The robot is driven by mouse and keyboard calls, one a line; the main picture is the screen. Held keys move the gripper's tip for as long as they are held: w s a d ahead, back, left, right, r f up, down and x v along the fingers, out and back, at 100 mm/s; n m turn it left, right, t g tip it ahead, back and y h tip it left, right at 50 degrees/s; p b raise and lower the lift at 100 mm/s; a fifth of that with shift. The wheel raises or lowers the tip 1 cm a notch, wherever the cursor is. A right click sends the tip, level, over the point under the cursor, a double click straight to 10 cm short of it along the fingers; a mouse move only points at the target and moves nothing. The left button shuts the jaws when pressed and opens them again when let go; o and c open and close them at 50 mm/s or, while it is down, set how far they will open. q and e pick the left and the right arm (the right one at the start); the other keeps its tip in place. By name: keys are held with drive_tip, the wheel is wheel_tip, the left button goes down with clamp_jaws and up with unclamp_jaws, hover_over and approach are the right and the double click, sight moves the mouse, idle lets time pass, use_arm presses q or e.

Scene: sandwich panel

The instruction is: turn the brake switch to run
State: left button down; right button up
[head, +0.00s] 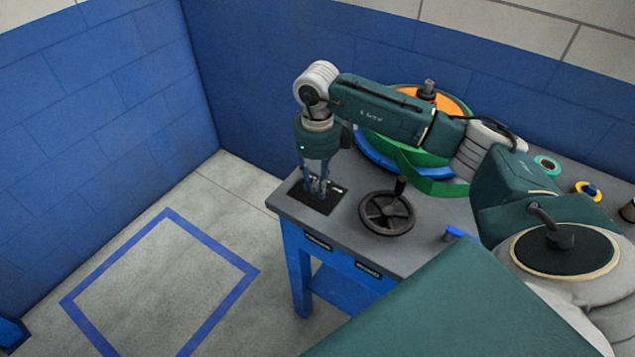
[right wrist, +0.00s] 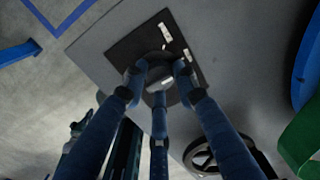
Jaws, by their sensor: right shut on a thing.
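The brake switch is a round dark knob (right wrist: 158,62) on a black square plate (head: 313,203) at the near left corner of the grey table top. The plate (right wrist: 122,48) carries small white labels; their text is too small to read. My right gripper (head: 318,187) points straight down over the plate. In the right wrist view its three blue fingers (right wrist: 160,78) are closed around the knob, with a light mark showing on the knob between them. The knob's exact angle is partly hidden by the fingers. My left gripper is not in view.
A black handwheel (head: 387,213) stands right of the plate. Behind my right arm are large blue, green and orange discs (head: 447,104). Small rings (head: 547,166) and a blue piece (head: 455,233) lie further right. The floor at left has a blue taped square (head: 160,282).

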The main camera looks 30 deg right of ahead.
sight(317, 182)
drive_tip(key=shift+r, duration=0.1)
idle(0.4)
drive_tip(key=o, duration=1.1)
drive_tip(key=shift+o, duration=0.2)
wheel_tip(317, 182, up, 12)
